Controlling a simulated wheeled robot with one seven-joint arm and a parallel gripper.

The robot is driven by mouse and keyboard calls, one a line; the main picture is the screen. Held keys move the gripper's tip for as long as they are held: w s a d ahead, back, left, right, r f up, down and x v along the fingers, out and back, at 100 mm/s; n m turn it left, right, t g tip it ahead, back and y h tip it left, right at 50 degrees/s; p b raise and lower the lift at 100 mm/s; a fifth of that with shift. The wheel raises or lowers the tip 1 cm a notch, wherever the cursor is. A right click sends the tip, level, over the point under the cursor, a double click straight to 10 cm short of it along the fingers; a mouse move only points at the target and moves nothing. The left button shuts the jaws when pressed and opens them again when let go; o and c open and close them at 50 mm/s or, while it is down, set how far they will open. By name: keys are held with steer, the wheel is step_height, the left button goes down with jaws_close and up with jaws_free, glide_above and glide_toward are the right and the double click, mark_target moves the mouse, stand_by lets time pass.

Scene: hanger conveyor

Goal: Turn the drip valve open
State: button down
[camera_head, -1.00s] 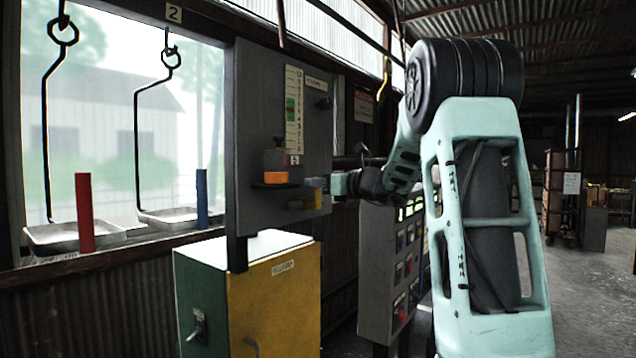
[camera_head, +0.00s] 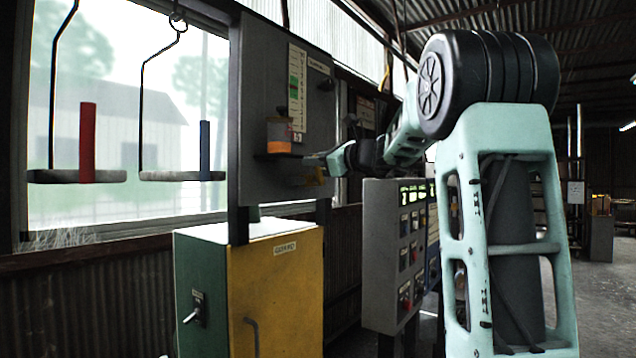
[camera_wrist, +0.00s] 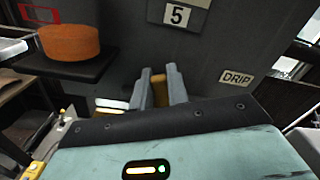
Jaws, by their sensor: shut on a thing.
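The yellow drip valve handle (camera_wrist: 159,84) is on the grey panel (camera_wrist: 215,55), beside the DRIP label (camera_wrist: 237,78) in the wrist view. My gripper (camera_wrist: 161,92) is shut on this handle, with a grey finger on each side of it. In the head view, my gripper (camera_head: 315,160) reaches the lower right part of the panel, and the arm comes in from the right. The fingers hide much of the handle, so its exact angle is hard to tell.
An orange cup (camera_head: 279,136) stands on a small dark shelf left of the valve. A green-and-yellow cabinet (camera_head: 275,285) stands below the panel. A button console (camera_head: 395,260) is close below my arm. Two trays, one with a red post (camera_head: 87,145), one with a blue post (camera_head: 204,148), hang left.

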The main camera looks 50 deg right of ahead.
steer(key=n+b, duration=0.1)
steer(key=b, duration=0.2)
steer(key=a+f+n+b, duration=0.1)
steer(key=n+b, duration=0.1)
steer(key=b, duration=0.1)
steer(key=a+f+n+b, duration=0.1)
steer(key=n+b, duration=0.1)
steer(key=b, duration=0.1)
steer(key=shift+a, duration=0.15)
steer(key=shift+s+n+b, duration=0.1)
steer(key=shift+n+b, duration=0.2)
steer(key=shift+n, duration=0.1)
steer(key=c, duration=1.4)
jaws_free()
steer(key=shift+o, duration=0.2)
steer(key=s+d+b, duration=0.1)
steer(key=s+b, duration=0.2)
steer(key=s, duration=1.4)
steer(key=shift+s+d, duration=0.15)
steer(key=shift+s, duration=0.05)
